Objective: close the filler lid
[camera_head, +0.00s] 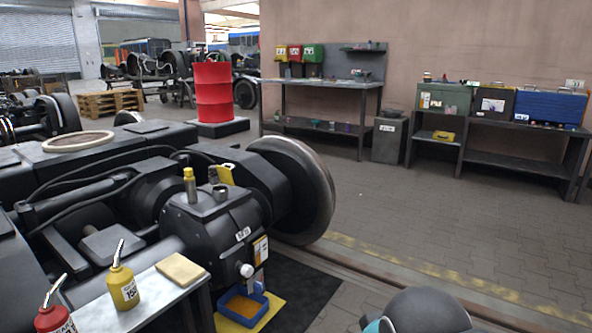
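The yellow filler lid (227,173) stands raised on top of the dark gearbox housing (222,230) of the bogie. It is tilted up behind a short grey filler neck (220,192), whose mouth appears uncovered. My gripper is not in view. Only a dark rounded part of my arm shows at the bottom edge, right of the gearbox and well apart from the lid.
A small table (150,298) at front left holds a yellow oil can (123,284), a red one (54,318) and a tan pad (180,269). A blue tray (240,307) sits on the floor below the gearbox. A wheel (305,190) stands behind it. Floor to the right is clear.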

